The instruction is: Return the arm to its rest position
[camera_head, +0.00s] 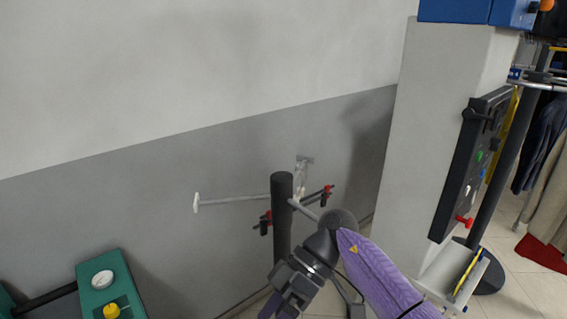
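My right arm comes in from the lower right in a purple cover with a small yellow warning mark. Its dark wrist bends down to the left. The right gripper (283,300) points down at the bottom edge of the head view. Its fingertips are cut off or hidden, so I cannot tell whether it is open or holds anything. My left arm and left gripper are not in view.
A dark upright post (283,217) with red-tipped clamps stands just behind my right wrist. A pale bar (235,199) extends beside it. A green machine (108,275) is lower left. A white pillar (425,140) carries a black control panel (470,165); garments (545,150) hang far right.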

